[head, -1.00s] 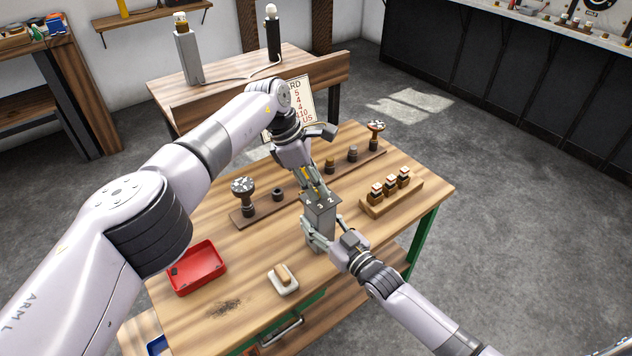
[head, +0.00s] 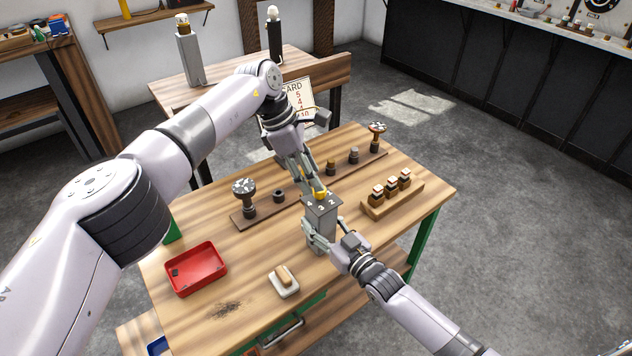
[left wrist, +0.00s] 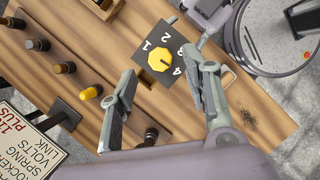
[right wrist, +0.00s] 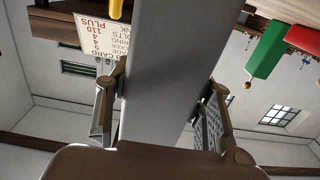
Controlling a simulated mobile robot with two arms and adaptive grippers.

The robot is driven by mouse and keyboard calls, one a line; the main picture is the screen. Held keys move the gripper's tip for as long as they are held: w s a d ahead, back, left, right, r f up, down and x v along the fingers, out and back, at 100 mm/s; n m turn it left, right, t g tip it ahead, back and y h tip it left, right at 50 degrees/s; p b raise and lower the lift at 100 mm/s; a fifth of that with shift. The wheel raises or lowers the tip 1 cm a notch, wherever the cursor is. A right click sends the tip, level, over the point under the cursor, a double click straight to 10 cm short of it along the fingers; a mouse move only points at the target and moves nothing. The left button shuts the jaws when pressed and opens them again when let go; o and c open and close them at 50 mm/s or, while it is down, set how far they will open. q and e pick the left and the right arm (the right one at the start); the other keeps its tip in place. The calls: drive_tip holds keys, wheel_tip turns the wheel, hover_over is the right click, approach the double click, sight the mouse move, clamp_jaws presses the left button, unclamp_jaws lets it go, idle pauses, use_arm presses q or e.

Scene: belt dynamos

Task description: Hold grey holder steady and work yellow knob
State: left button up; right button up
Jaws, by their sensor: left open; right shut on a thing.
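The grey holder (head: 322,232) is an upright square post on the near table, with numerals on its top plate. My right gripper (head: 318,238) is shut on its sides; in the right wrist view the holder (right wrist: 168,70) fills the space between the fingers. The yellow knob (head: 321,194) sits on the holder's top; the left wrist view shows it as faceted (left wrist: 160,61), with numerals 1 to 4 around it and a dark mark that seems to point toward 4. My left gripper (head: 309,183) is open just above the knob, its fingers apart.
A rail with posts (head: 285,198) lies behind the holder, and a wooden block with several capped pieces (head: 392,198) lies to its right. A printed card (head: 298,95) stands behind.

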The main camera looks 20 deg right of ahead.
use_arm(q)
drive_tip(key=v, duration=0.8)
